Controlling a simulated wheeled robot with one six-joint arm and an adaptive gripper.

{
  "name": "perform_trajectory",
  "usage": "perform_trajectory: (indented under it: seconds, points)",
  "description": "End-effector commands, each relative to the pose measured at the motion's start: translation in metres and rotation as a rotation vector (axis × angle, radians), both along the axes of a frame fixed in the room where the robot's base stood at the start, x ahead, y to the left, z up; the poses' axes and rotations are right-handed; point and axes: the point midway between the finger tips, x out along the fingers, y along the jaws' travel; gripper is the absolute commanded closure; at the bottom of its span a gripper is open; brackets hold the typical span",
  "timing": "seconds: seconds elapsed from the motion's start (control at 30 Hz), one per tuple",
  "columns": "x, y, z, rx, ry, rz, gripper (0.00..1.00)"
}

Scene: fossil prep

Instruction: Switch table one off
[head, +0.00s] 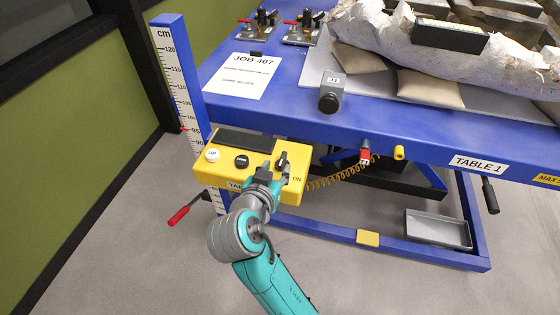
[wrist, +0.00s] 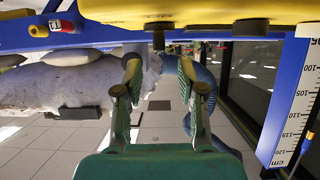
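The yellow control box (head: 222,171) hangs at the left front corner of the blue table, marked TABLE 1 (head: 478,163). It has a white UP button (head: 212,155), a black button (head: 241,160) and a black switch handle (head: 281,161) near an ON label (head: 297,179). My gripper (head: 263,174) is at the box's front, just left of and below the handle, partly hiding the box label. In the wrist view my gripper (wrist: 158,66) has its fingers apart with nothing between them. The yellow box (wrist: 215,10) is close beyond; a small dark part shows there, but I cannot tell which control.
A blue post with a cm scale (head: 178,80) stands left of the box, with a red-handled lever (head: 178,216) low beside it. A coiled yellow cable (head: 335,178) runs right from the box. A grey tray (head: 438,229) sits on the lower frame.

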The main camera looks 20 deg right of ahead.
Motion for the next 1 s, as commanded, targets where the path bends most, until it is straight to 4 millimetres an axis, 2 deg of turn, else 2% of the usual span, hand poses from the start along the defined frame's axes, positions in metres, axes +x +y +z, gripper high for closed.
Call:
perform_trajectory:
  seconds: [0.1,0.33,1.0]
  points:
    - [-0.017,0.014,0.009,0.001,-0.001,0.004,0.60]
    - [-0.034,0.026,0.018,0.000,0.001,0.002,0.60]
    - [-0.037,0.028,0.019,0.001,0.001,0.000,0.60]
